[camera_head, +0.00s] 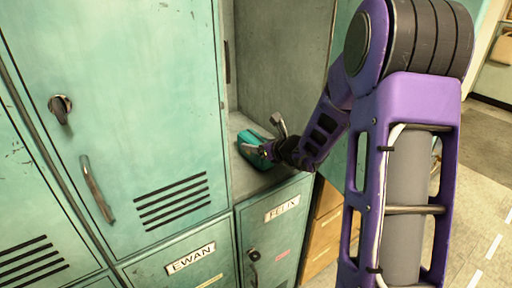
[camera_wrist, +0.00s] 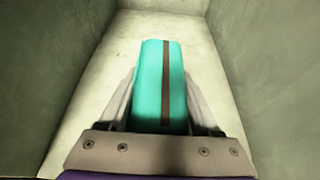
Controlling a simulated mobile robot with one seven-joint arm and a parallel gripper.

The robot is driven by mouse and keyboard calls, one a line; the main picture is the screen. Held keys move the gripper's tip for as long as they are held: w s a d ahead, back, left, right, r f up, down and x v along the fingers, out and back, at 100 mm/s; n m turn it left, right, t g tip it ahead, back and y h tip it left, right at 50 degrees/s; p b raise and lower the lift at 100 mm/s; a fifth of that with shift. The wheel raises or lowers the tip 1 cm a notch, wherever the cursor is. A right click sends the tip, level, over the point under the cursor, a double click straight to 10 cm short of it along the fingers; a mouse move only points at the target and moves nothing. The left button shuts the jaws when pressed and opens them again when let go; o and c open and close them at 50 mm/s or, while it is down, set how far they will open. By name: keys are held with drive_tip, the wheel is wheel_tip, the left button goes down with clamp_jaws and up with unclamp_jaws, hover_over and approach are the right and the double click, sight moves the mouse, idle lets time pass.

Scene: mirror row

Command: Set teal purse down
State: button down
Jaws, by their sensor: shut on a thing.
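The teal purse (camera_wrist: 151,85) is a teal block with a dark brown stripe along it. In the wrist view it lies between the two fingers of my gripper (camera_wrist: 162,105), which is shut on it. In the head view the purse (camera_head: 256,149) shows in part inside an open locker compartment, low over its floor (camera_head: 246,184). My gripper (camera_head: 268,148) reaches in from the right and hides some of it. I cannot tell whether the purse touches the compartment floor.
The compartment has close side walls (camera_wrist: 65,60) and a back wall. A shut teal locker door (camera_head: 120,100) is to the left. Below are lockers labelled EWAN (camera_head: 191,259) and FELIX (camera_head: 282,208). Wooden drawers (camera_head: 322,235) stand right of the lower locker.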

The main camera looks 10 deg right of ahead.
drive_tip(key=shift+f, duration=0.15)
drive_tip(key=shift+f, duration=0.1)
drive_tip(key=shift+c, duration=0.4)
unclamp_jaws()
drive_tip(key=shift+s+d+r, duration=0.1)
drive_tip(key=shift+s+r, duration=0.05)
drive_tip(key=shift+r, duration=0.1)
drive_tip(key=p+v, duration=0.1)
drive_tip(key=v, duration=1)
drive_tip(key=shift+s, duration=0.25)
drive_tip(key=shift+d, duration=0.1)
